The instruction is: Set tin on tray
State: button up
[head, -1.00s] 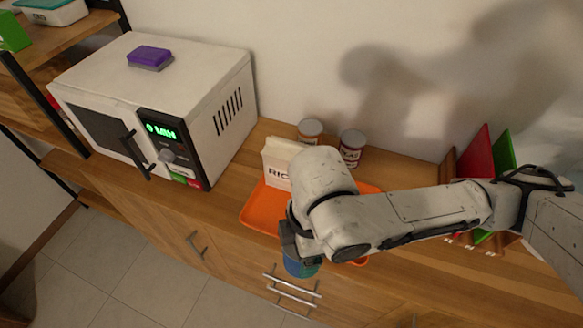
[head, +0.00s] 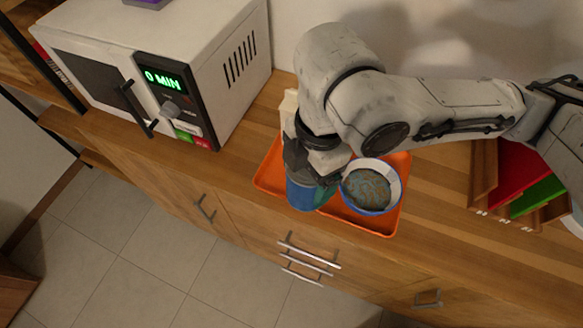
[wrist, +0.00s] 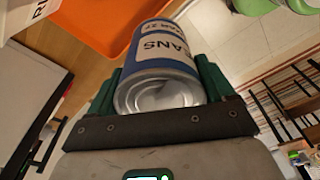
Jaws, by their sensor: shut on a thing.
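The tin (head: 302,194) is blue and held in my gripper (head: 314,180). In the wrist view the tin (wrist: 165,52) has a white label reading "BEANS" and sits between the two green fingers of my gripper (wrist: 160,82), its metal end facing the camera. The orange tray (head: 385,226) lies on the wooden counter. In the head view the tin overlaps the tray's front edge, left of centre; I cannot tell the gap below it. The tray (wrist: 98,22) shows at the upper left in the wrist view, beside the tin.
A white bowl with a blue rim (head: 371,187) sits on the tray's right part. A pale carton (head: 289,108) is mostly hidden behind my arm. A microwave (head: 160,75) stands left, and red and green upright items (head: 530,175) stand right. Bare counter (head: 440,190) lies right of the tray.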

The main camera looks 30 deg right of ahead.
jog(key=shift+w+d+f+p, duration=0.45)
jog(key=shift+w+f, duration=1.1)
jog(key=shift+f, duration=0.3)
jog(key=shift+w+d+f+p, duration=0.4)
jog(key=shift+w+f, duration=1.1)
jog(key=shift+f, duration=0.3)
jog(key=shift+w+d+f+p, duration=0.45)
jog(key=shift+w+f, duration=1.1)
jog(key=shift+f, duration=0.3)
jog(key=shift+f, duration=0.15)
jog(key=o, duration=1.3)
jog(key=shift+c, duration=0.2)
notch_tip(320, 180, up, 12)
jog(key=d, duration=0.1)
jog(key=shift+d+b, duration=0.15)
jog(key=shift+b, duration=0.3)
